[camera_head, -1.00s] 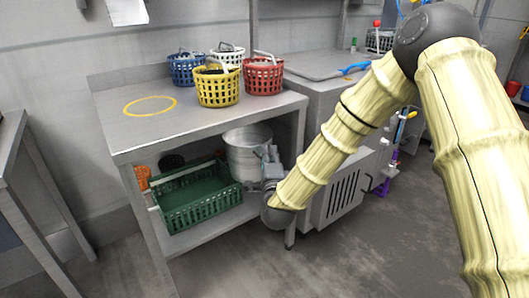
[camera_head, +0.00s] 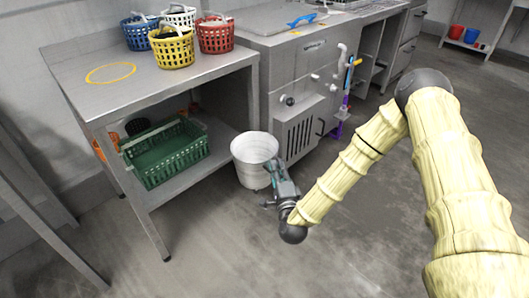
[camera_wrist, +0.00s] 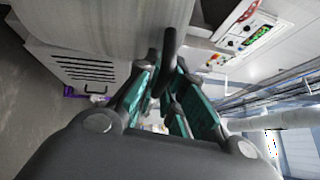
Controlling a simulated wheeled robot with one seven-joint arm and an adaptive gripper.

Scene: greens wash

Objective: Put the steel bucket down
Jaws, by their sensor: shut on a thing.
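The steel bucket (camera_head: 252,152) is a pale grey, upright, open-topped pail in front of the right end of the steel table's lower shelf. My gripper (camera_head: 271,167) is at its right side, shut on it. In the wrist view the bucket's wall (camera_wrist: 105,22) fills the upper left, and the teal fingers of my gripper (camera_wrist: 166,82) close around a dark handle-like bar (camera_wrist: 169,45). The bucket appears held above the floor, but its underside is hard to see, so I cannot tell the gap. A yellow ring (camera_head: 110,65) is marked on the table top.
The steel table (camera_head: 120,95) carries blue, white, yellow (camera_head: 172,50) and red (camera_head: 215,37) baskets at the back. A green crate (camera_head: 165,160) stands on the lower shelf. A steel cabinet (camera_head: 300,95) adjoins on the right. The front floor (camera_head: 200,245) is clear.

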